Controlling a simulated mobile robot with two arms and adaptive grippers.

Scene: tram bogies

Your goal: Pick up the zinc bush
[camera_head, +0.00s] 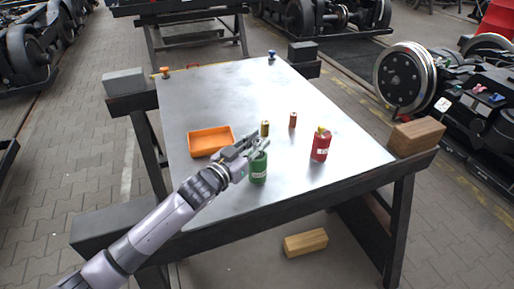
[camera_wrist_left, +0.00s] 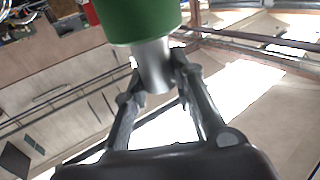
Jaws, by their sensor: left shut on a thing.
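The zinc bush (camera_wrist_left: 154,66) is a plain silver cylinder. In the left wrist view it sits between the two fingertips of my left gripper (camera_wrist_left: 157,72), which is shut on it. In the head view my left gripper (camera_head: 257,146) is over the table, just behind the top of a green can (camera_head: 258,172). The bush cannot be made out clearly there. The green can (camera_wrist_left: 138,18) fills the top of the left wrist view, close to the bush; I cannot tell whether they touch. My right gripper is not in view.
A brass bush (camera_head: 265,128) and a copper bush (camera_head: 293,120) stand behind the gripper. An orange tray (camera_head: 195,145) lies left, a red can (camera_head: 319,150) right. A wooden block (camera_head: 417,136) sits at the right edge. The metal table's (camera_head: 225,88) far half is mostly clear.

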